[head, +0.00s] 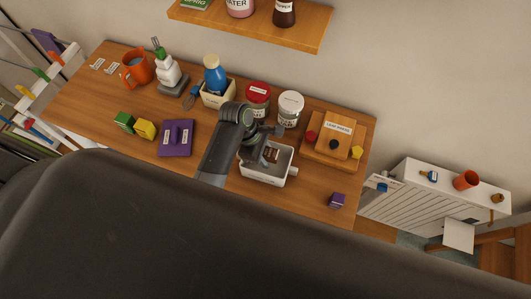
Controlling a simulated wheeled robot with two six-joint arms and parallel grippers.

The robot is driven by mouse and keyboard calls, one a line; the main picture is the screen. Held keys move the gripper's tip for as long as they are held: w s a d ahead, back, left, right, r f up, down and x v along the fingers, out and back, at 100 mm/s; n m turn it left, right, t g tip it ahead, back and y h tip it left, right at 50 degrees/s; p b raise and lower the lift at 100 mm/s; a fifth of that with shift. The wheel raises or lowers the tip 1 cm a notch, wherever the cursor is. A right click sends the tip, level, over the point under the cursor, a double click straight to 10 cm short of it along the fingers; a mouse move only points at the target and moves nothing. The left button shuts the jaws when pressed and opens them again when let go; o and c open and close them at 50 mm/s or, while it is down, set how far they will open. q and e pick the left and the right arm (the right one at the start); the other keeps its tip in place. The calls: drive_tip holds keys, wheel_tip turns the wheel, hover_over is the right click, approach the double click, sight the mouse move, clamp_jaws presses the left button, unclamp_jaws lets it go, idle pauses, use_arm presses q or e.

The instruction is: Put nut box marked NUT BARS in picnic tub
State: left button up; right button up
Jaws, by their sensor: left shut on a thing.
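A pale grey-white tub (249,176), which I take to be the picnic tub, stands on the wooden table right of the middle. My left gripper (272,149) reaches over the tub's back part and points down. It is shut on a small brown box (271,155), seen at the tub's opening; I take this to be the nut box. Its marking is too small to read, and the gripper hides part of it. I cannot tell whether the box touches the tub's floor. My right gripper is not in view.
Behind the tub stand a red-lidded jar (258,92), a white-lidded jar (290,105) and a cream holder (216,99) with a blue bottle. A wooden board (335,138) is at right.

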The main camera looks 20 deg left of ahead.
use_arm(q)
drive_tip(key=o, duration=1.1)
drive_tip(key=shift+c, duration=0.2)
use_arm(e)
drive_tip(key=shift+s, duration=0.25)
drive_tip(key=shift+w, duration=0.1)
use_arm(q)
drive_tip(key=shift+r, duration=0.1)
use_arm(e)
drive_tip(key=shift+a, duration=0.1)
use_arm(q)
drive_tip(key=shift+r, duration=0.25)
drive_tip(key=shift+d+r+v, duration=0.1)
drive_tip(key=shift+d+v, duration=0.15)
drive_tip(key=shift+v, duration=0.9)
drive_tip(key=shift+d+r+v, duration=0.1)
drive_tip(key=shift+d+v, duration=0.15)
drive_tip(key=shift+v, duration=0.95)
drive_tip(key=shift+d+r+v, duration=0.1)
drive_tip(key=shift+d+v, duration=0.1)
drive_tip(key=shift+v, duration=0.95)
